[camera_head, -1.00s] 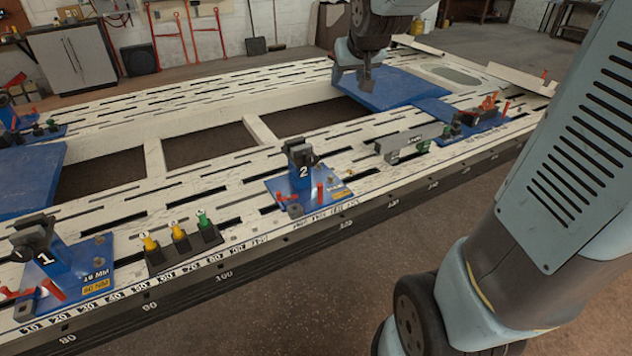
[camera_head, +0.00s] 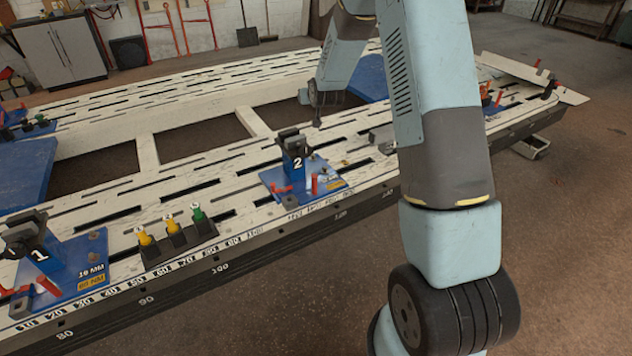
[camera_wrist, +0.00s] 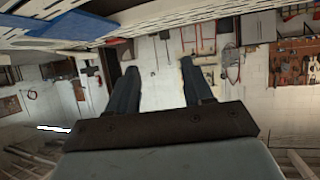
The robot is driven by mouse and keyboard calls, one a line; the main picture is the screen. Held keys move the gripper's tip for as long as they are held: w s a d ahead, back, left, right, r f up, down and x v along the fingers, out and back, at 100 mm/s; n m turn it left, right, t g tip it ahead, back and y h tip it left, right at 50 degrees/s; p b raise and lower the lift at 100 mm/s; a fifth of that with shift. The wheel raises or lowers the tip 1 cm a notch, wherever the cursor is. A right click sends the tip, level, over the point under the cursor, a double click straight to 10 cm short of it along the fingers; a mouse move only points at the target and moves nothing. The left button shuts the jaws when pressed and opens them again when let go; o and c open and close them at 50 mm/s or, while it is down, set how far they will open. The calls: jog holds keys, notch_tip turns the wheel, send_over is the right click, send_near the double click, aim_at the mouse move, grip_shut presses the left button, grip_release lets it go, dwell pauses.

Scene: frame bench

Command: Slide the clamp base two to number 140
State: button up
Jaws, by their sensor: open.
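Clamp base two (camera_head: 303,180) is a blue plate with a dark upright clamp marked 2, red handles and a yellow label. It stands on the slotted white bench (camera_head: 190,190) near its front edge, in the middle of the head view. The number scale (camera_head: 140,284) runs along the front rim; 140 cannot be picked out. My gripper (camera_head: 318,118) is above the bench, behind and to the right of clamp base two, apart from it. In the wrist view its two fingers (camera_wrist: 158,85) are spread with nothing between them.
Clamp base one (camera_head: 62,262) stands at the left front. A black rack with yellow and green pieces (camera_head: 178,243) sits between the two bases. A grey block (camera_head: 381,140) lies right of base two, partly behind my arm. Large openings lie in the bench's middle.

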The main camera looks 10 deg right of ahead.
jog(key=w+f+t, duration=0.1)
jog(key=w+f, duration=0.4)
jog(key=f, duration=0.7)
jog(key=m+t+h, duration=0.3)
jog(key=t, duration=0.1)
send_near(315, 182)
jog(key=w, duration=0.4)
jog(key=w+d, duration=0.1)
jog(key=w, duration=0.6)
jog(key=shift+w+d+f, duration=0.15)
jog(key=shift+w+d, duration=0.05)
jog(key=shift+w, duration=0.1)
grip_shut()
